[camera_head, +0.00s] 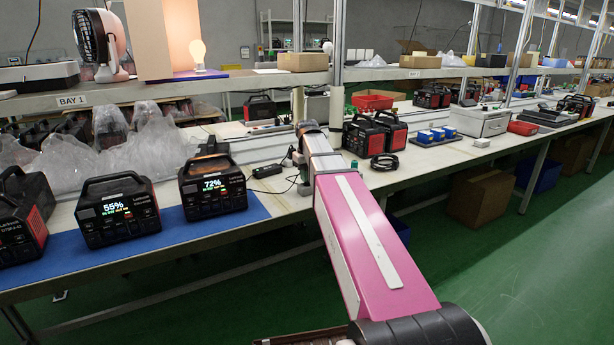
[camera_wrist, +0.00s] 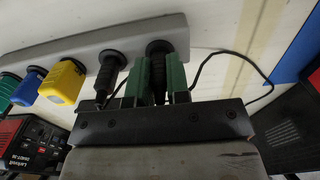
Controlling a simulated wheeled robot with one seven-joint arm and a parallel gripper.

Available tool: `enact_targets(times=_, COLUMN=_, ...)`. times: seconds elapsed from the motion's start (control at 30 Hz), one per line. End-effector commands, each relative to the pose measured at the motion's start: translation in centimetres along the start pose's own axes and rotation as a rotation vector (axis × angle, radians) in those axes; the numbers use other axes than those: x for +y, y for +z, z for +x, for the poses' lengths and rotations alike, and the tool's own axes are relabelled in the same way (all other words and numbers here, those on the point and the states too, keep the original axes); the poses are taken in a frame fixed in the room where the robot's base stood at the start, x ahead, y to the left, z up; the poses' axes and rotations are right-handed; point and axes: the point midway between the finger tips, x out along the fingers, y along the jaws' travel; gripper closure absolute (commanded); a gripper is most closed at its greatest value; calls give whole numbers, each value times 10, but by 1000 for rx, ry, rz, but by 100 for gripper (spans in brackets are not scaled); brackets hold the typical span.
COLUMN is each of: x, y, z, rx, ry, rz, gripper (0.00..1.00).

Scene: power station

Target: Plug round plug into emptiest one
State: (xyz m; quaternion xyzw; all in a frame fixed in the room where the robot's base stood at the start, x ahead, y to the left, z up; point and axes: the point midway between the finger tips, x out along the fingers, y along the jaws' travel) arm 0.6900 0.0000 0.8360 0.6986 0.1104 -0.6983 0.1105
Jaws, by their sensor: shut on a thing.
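My gripper (camera_wrist: 160,78) is shut on a black round plug (camera_wrist: 158,48) in the wrist view, with a green finger on each side. The plug's head overlaps the end of a grey power strip (camera_wrist: 118,36); I cannot tell whether it is seated in it. Another black plug (camera_wrist: 110,68) stands beside it in the strip. Yellow (camera_wrist: 62,82), blue (camera_wrist: 29,88) and green (camera_wrist: 8,90) plugs line up further left. In the head view, power stations on the blue mat (camera_head: 150,240) read 55% (camera_head: 117,208) and 72% (camera_head: 212,184). The leftmost station's (camera_head: 20,215) display is not readable.
A black adapter (camera_head: 267,171) with a cable lies right of the 72% station. Crumpled clear plastic (camera_head: 110,145) is behind the stations. Two red-black stations (camera_head: 375,135) and a coiled cable (camera_head: 384,162) stand right of my arm. A shelf (camera_head: 250,82) runs above the bench.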

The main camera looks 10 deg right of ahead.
Motion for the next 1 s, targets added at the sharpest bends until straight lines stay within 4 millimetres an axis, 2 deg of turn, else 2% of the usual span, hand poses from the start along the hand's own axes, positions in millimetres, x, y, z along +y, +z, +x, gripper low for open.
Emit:
enact_targets(times=0.8, x=0, y=0, z=3, rx=0, ry=0, rz=0, gripper=100)
enact_targets(times=0.83, x=0, y=0, z=3, rx=0, ry=0, rz=0, gripper=77)
enact_targets(times=0.9, x=0, y=0, z=3, rx=0, ry=0, rz=0, gripper=54)
enact_targets(times=1.0, x=0, y=0, z=3, rx=0, ry=0, rz=0, gripper=54)
